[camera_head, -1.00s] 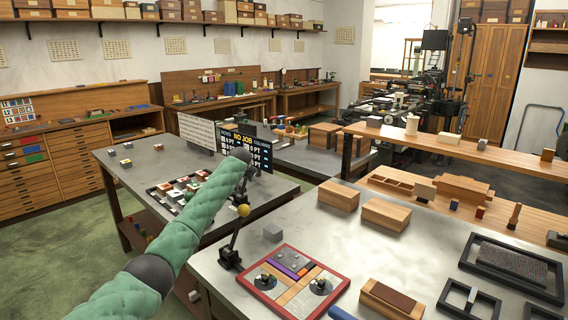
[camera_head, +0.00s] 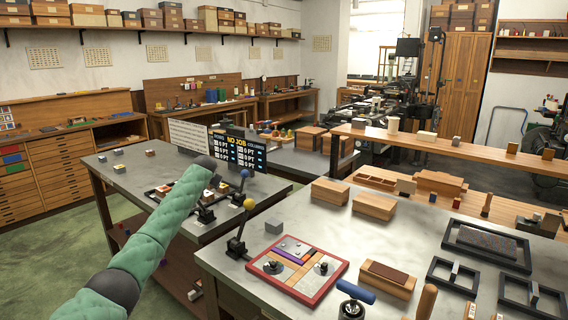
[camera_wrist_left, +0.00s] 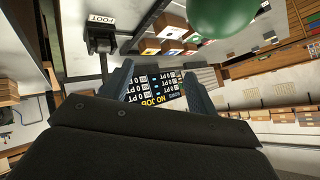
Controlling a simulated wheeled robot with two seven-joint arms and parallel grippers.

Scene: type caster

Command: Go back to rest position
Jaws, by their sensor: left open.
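My left arm, in a padded green sleeve, reaches across the lower left of the head view, over the left-hand workbench (camera_head: 130,178). Its dark jaws are hidden there behind the end of the arm. In the left wrist view my left gripper (camera_wrist_left: 160,75) is open, with its two fingers spread and nothing between them. The black NO JOB board (camera_wrist_left: 158,92) shows beyond the fingers, and it also stands on the left bench in the head view (camera_head: 238,147). My right gripper is not in view.
Levers with a blue knob (camera_head: 244,174) and a yellow knob (camera_head: 249,204) stand near my arm. A red-framed tray (camera_head: 297,270) and wooden boxes (camera_head: 374,205) occupy the right bench. Green floor (camera_head: 40,240) is open at the left.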

